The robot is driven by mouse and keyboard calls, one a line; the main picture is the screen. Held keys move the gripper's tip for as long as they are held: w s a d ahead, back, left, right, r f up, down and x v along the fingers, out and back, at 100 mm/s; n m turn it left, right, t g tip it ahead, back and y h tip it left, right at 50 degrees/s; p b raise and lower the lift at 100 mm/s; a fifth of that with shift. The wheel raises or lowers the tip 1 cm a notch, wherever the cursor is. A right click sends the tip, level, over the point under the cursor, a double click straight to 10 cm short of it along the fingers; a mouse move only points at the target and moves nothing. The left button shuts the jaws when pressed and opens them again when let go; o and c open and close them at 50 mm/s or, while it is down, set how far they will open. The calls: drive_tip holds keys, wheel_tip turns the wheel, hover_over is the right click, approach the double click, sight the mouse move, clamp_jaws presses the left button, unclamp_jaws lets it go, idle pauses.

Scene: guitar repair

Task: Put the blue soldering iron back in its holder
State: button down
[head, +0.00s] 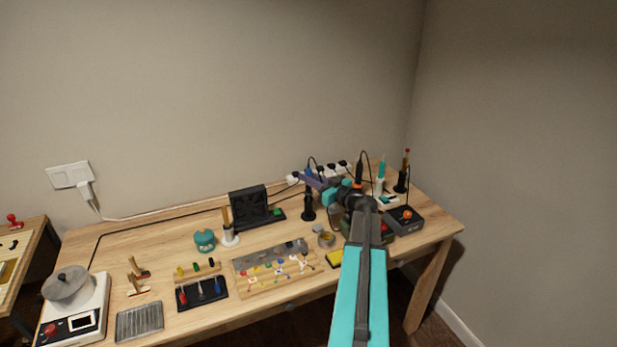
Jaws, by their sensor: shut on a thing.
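The blue soldering iron (309,172) is upright near the back of the workbench, with its dark cord arching from the top. My gripper (309,181) is shut on it, reaching in from the right. A black holder (308,206) stands on the bench directly below the gripper, in line with the iron. I cannot tell whether the iron's tip is inside the holder or just above it.
To the right stand a teal iron (381,168) in a white holder and a brown-handled iron (405,160) in a black one. A black fan unit (249,207) is to the left. My arm covers the bench's right middle.

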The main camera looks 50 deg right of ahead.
drive_tip(key=shift+f, duration=0.35)
idle(0.3)
drive_tip(key=shift+f, duration=0.65)
drive_tip(key=c, duration=1)
unclamp_jaws()
drive_tip(key=shift+r, duration=0.1)
drive_tip(key=shift+r+p, duration=5.15)
drive_tip(key=shift+r, duration=0.3)
drive_tip(key=shift+s, duration=0.1)
